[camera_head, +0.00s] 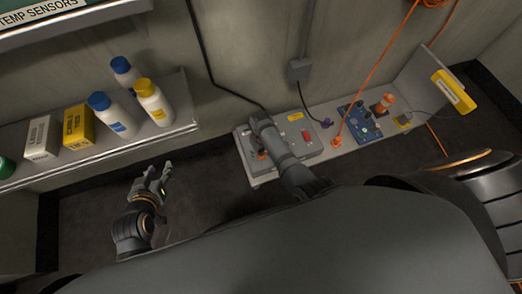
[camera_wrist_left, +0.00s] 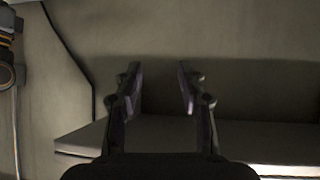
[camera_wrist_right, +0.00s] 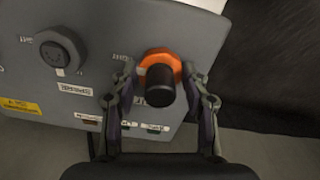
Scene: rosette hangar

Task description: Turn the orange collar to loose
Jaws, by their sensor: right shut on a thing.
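The orange collar (camera_wrist_right: 155,57) is a ring around the base of a black cylindrical plug (camera_wrist_right: 160,88) on a grey panel (camera_wrist_right: 85,85), as the right wrist view shows. My right gripper (camera_wrist_right: 160,76) has one finger on each side of the collar and is shut on it. In the head view only a sliver of orange collar (camera_head: 262,155) shows beside my right arm. The collar's markings are too small to read. My left gripper (camera_head: 152,180) is open and empty, in front of the left shelf and well away from the panel. Its spread fingers show in the left wrist view (camera_wrist_left: 160,90).
A round black socket (camera_wrist_right: 55,52) is left of the collar on the panel. A blue board (camera_head: 360,120) and an orange-topped part (camera_head: 383,103) stand further right on the bench (camera_head: 332,130). An orange cable (camera_head: 375,70) hangs down there. Bottles and boxes fill the left shelf (camera_head: 120,140).

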